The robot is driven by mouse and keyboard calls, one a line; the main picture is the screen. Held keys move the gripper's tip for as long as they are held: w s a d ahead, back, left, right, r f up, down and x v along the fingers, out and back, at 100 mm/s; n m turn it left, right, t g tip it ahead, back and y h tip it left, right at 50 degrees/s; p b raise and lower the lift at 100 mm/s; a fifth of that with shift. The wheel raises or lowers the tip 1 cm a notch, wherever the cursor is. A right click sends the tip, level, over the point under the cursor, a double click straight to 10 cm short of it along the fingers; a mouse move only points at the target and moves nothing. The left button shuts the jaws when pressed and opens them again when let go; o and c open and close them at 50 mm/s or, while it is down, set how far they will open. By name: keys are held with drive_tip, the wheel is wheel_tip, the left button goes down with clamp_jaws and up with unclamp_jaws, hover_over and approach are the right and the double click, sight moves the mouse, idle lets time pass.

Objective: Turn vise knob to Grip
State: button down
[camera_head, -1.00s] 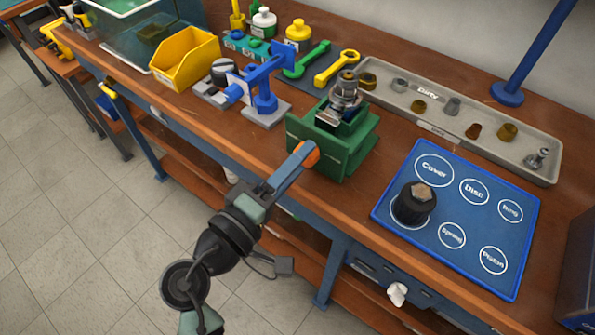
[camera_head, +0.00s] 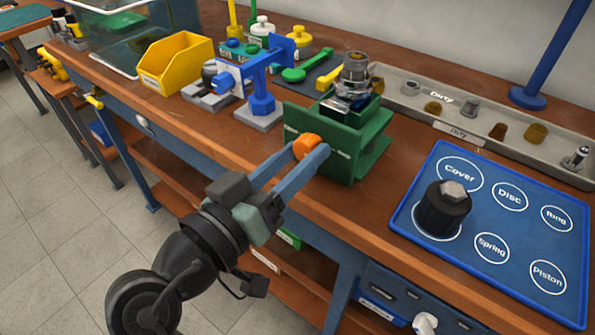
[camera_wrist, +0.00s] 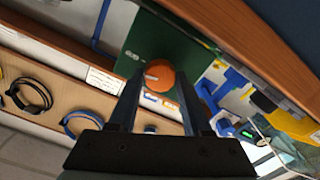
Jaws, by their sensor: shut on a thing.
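The green vise (camera_head: 345,140) stands at the front edge of the bench in the head view, with a metal regulator part (camera_head: 353,80) clamped upright in its top. The orange vise knob (camera_head: 306,146) is on the vise's front face. My gripper (camera_head: 312,153) reaches it from the front left, its two blue fingers on either side of the knob. In the wrist view, the knob (camera_wrist: 159,75) sits between the fingertips, in front of the green vise face (camera_wrist: 150,45). My gripper is shut on it. The markings on the vise face are too small to read.
A blue mat (camera_head: 490,270) with labelled circles lies right of the vise, a black cover (camera_head: 443,212) on it. A grey tray (camera_head: 470,130) of small parts is behind. A blue stand (camera_head: 262,95) and yellow bin (camera_head: 176,62) are left.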

drive_tip(key=shift+f+m+b, duration=0.1)
drive_tip(key=shift+m+b, duration=0.95)
drive_tip(key=shift+m, duration=0.25)
drive_tip(key=shift+c, duration=1.7)
unclamp_jaws()
drive_tip(key=v, duration=1.3)
drive_tip(key=shift+p, duration=0.4)
